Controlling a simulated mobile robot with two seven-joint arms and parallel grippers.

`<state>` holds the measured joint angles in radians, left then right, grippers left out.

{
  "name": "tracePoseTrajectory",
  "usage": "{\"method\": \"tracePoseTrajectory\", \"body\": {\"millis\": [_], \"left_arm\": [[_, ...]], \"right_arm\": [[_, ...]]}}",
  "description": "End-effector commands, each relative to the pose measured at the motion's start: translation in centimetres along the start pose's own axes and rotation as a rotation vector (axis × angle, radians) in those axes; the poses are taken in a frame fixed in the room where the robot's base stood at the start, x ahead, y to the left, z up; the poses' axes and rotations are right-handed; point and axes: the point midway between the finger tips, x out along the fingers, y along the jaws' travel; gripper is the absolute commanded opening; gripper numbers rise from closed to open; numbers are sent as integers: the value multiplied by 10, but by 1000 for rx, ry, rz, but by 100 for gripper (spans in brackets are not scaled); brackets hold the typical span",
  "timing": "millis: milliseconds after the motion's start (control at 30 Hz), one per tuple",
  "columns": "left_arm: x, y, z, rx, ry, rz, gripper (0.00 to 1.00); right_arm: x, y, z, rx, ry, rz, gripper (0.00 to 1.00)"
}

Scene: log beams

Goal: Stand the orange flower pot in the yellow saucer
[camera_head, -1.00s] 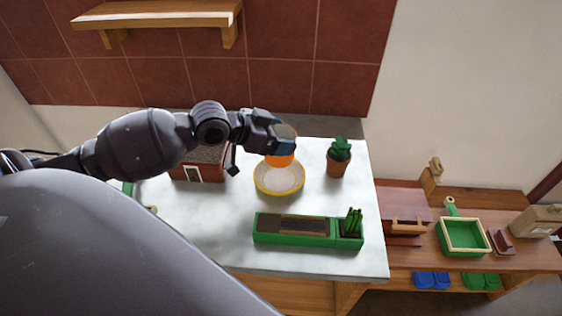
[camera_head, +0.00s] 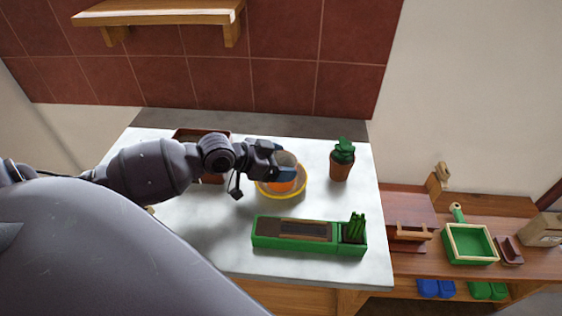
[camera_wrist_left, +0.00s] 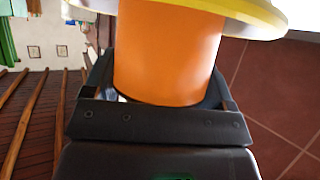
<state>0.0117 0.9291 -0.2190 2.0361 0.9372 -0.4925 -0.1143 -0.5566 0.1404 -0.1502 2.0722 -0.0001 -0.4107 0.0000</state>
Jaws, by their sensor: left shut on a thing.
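The orange flower pot (camera_head: 283,186) is held in my left gripper (camera_head: 284,166), whose fingers are shut around it and hide its upper part in the head view. The yellow saucer (camera_head: 282,196) lies on the white counter, and the pot is inside the outline of its rim. In the left wrist view, the orange wall of the pot (camera_wrist_left: 165,50) fills the middle between my fingers, with the yellow saucer (camera_wrist_left: 265,14) right at its far end. I cannot tell whether the pot's base touches the saucer floor. My right gripper is not in view.
A long green planter box (camera_head: 293,243) lies in front. A brown box (camera_head: 186,133) is partly hidden behind my left arm.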

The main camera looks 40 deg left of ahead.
Motion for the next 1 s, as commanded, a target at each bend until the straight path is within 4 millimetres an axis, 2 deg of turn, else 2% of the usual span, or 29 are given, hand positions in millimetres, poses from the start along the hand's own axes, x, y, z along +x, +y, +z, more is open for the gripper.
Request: {"method": "tracePoseTrajectory", "body": {"millis": [133,167,300,667,1000], "left_arm": [[2,0,3,0,0,0,52],[2,0,3,0,-1,0,80],[1,0,2,0,-1,0,100],[-5,0,0,2,-2,-1,100],[-58,0,-1,3,-3,-1,100]], "right_arm": [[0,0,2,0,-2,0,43],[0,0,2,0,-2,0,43],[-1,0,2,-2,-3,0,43],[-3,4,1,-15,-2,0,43],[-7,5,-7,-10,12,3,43]]}}
